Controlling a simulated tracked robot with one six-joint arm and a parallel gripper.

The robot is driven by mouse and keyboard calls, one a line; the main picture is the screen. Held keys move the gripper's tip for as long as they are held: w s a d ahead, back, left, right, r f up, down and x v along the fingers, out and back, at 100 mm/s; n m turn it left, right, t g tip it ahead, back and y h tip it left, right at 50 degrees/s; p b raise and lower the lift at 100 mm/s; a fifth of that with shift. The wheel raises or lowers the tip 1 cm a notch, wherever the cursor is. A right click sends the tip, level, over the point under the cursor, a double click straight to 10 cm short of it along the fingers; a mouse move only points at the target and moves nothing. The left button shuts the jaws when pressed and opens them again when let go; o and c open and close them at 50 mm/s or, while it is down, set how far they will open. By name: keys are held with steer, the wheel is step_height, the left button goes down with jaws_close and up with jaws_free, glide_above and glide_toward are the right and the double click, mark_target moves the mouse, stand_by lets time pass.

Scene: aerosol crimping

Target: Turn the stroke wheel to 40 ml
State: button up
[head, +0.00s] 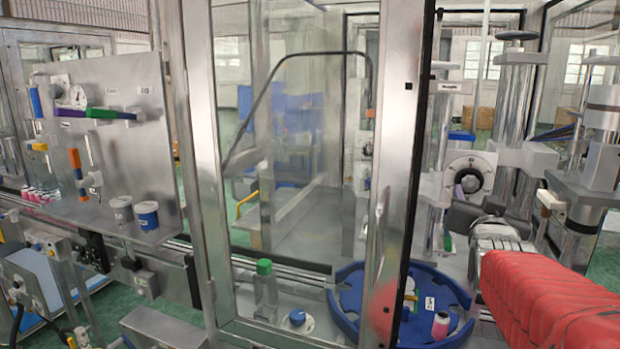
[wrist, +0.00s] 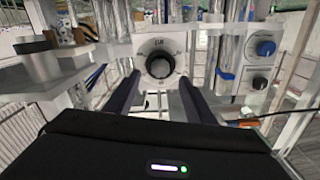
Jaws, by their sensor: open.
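The stroke wheel (head: 470,180) is a dark round knob on a pale dial plate, at the right in the head view. In the wrist view the wheel (wrist: 160,66) is straight ahead near the top centre, with a short label above it. The scale marks are too small to read. My gripper (head: 472,210) is just below and in front of the wheel in the head view. In the wrist view my gripper (wrist: 158,84) is open, its two dark fingers spread left and right below the wheel. Nothing is between the fingers, and I cannot tell how far their tips are from the wheel.
A blue round turntable (head: 345,300) carries a small pink bottle (head: 440,325). A framed clear door (head: 290,150) stands left of the dial. A blue knob (wrist: 265,48) and a black knob (wrist: 260,83) sit on a panel right of the wheel. Metal columns flank the dial.

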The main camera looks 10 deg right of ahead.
mark_target(470, 186)
steer(key=shift+x, duration=3.15)
steer(key=shift+c, duration=0.3)
